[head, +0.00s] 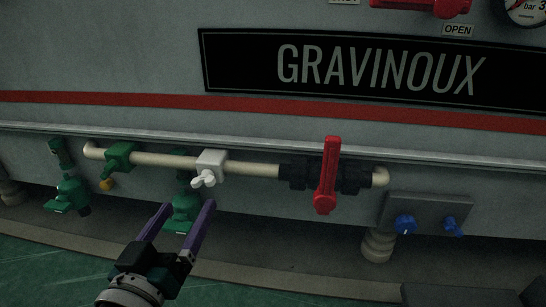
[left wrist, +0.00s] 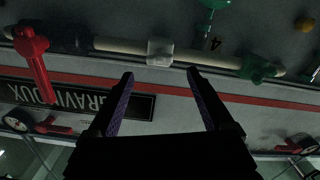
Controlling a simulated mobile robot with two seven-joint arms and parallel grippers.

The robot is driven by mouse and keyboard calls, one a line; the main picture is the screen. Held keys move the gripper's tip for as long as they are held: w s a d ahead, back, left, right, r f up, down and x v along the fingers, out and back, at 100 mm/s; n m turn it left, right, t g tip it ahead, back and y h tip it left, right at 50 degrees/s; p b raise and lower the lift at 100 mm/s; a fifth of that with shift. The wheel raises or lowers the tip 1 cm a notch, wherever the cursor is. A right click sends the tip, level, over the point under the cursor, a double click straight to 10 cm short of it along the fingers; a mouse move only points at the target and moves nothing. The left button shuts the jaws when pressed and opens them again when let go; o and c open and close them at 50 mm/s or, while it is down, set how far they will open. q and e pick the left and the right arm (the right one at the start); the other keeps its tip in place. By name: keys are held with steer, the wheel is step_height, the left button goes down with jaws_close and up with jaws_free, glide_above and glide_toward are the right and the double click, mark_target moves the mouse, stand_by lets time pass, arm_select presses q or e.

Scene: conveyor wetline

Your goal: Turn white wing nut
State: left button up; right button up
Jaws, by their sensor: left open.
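The white wing nut (head: 204,179) sticks out from a white block (head: 212,161) on a cream pipe (head: 250,170) in the head view. In the left wrist view the white block (left wrist: 160,50) shows at the top middle, and I cannot make out the nut's wings there. My left gripper (head: 183,208) is open and empty, its two purple fingers pointing up toward the nut from just below it. It also shows in the left wrist view (left wrist: 160,75), with the white block beyond the gap between the fingertips. My right gripper is not in view.
A red lever valve (head: 328,175) is right of the nut on the same pipe. A green fitting (head: 120,156) is to the left. A green valve (head: 183,213) is below, behind my fingers. Blue knobs (head: 405,224) sit on a grey plate at the right.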

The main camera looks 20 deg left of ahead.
mark_target(201, 185)
arm_select(q)
steer(key=b+x, duration=0.2)
steer(key=x, duration=0.3)
steer(key=shift+f, duration=0.1)
steer(key=shift+w+a, duration=0.15)
steer(key=shift+w, duration=0.45)
jaws_close()
